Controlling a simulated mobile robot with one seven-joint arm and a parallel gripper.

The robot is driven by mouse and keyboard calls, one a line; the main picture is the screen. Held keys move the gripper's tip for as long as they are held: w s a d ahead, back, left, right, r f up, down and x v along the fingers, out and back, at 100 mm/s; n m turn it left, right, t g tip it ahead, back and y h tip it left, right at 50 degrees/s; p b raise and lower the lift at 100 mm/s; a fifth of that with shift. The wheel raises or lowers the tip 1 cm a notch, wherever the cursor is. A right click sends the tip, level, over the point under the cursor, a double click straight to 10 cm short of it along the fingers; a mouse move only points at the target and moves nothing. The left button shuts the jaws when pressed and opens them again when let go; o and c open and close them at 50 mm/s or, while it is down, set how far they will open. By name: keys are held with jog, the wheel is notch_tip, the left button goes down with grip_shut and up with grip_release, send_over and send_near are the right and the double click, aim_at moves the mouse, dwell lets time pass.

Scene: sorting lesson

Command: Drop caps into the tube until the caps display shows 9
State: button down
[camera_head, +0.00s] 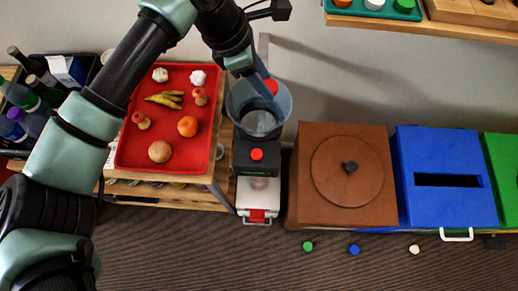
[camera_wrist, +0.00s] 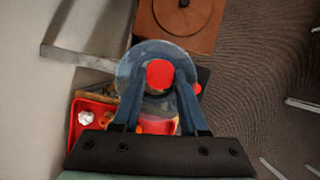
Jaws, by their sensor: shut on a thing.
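My gripper (camera_head: 268,83) is above the clear, wide-mouthed tube (camera_head: 235,103), shut on a red cap (camera_head: 272,88). In the wrist view the red cap (camera_wrist: 160,74) sits between the blue fingertips, over the mouth of the tube (camera_wrist: 128,68). Below the tube is a black box (camera_head: 242,158) with a red button (camera_head: 257,154) on it. I cannot make out a number on any caps display. A green cap (camera_head: 308,246), a blue cap (camera_head: 354,250) and a white cap (camera_head: 414,250) lie on the floor.
Left of the tube, a red tray (camera_head: 205,160) holds vegetables. To the right stand a brown box (camera_head: 300,205) with a round lid and a blue bin (camera_head: 415,205) with a slot. A shelf at upper right holds a green tray (camera_head: 390,14) with caps.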

notch_tip(320, 180, down, 4)
jog(key=shift+f+b, duration=0.1)
jog(key=shift+b, duration=0.75)
jog(key=shift+c, duration=1.8)
grip_release()
jog(key=b+v, duration=0.2)
jog(key=v, duration=1.1)
jog(key=shift+b, duration=0.4)
